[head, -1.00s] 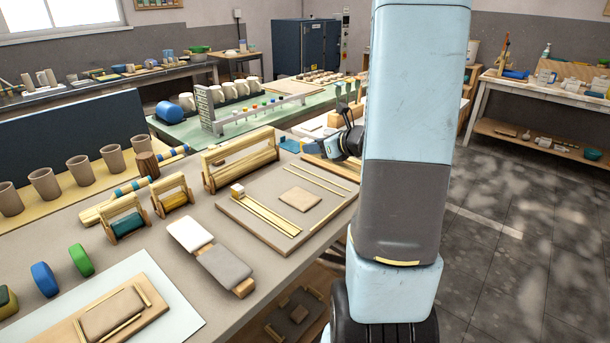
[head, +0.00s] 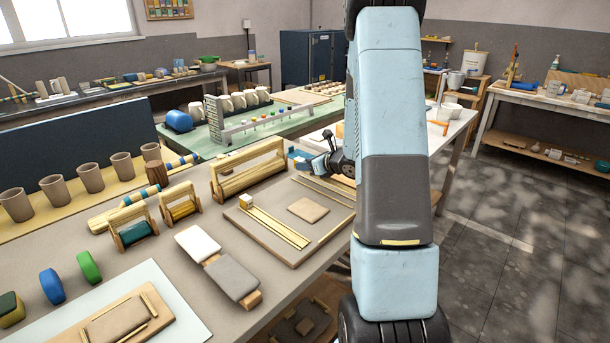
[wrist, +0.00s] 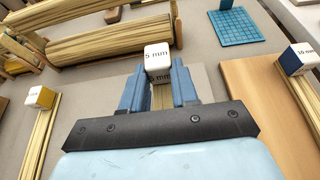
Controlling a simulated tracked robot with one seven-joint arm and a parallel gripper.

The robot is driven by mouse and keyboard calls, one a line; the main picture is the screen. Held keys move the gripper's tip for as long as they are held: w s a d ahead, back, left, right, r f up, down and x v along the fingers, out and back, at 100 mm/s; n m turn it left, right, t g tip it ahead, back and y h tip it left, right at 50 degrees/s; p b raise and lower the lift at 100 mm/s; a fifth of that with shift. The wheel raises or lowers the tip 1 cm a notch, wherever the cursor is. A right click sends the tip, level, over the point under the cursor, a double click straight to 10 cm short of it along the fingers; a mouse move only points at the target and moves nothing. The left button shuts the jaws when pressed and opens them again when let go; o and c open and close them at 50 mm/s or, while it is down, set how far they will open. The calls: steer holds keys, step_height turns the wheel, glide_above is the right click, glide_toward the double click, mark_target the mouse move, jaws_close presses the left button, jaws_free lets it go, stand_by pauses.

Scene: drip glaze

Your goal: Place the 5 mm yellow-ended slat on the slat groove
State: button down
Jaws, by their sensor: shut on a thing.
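My gripper (wrist: 158,92) has blue fingers closed on the 5 mm slat. The slat's white end block (wrist: 157,56) reads "5 mm" and stands up between the fingertips. Its pale yellow body shows only as a strip between the fingers. No yellow end face is visible on this block.
A yellow-sided block (wrist: 40,97) tops slats at left, its number unclear. A wooden slat rack (head: 248,168) stands behind the board. A blue mat (wrist: 235,26) lies beyond.

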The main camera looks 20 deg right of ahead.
mark_target(305, 181)
steer(key=shift+w+f, duration=0.4)
steer(key=shift+f, duration=0.1)
step_height(305, 181, down, 3)
steer(key=shift+w+f, duration=0.1)
steer(key=c, duration=0.9)
jaws_free()
steer(key=shift+o, duration=0.2)
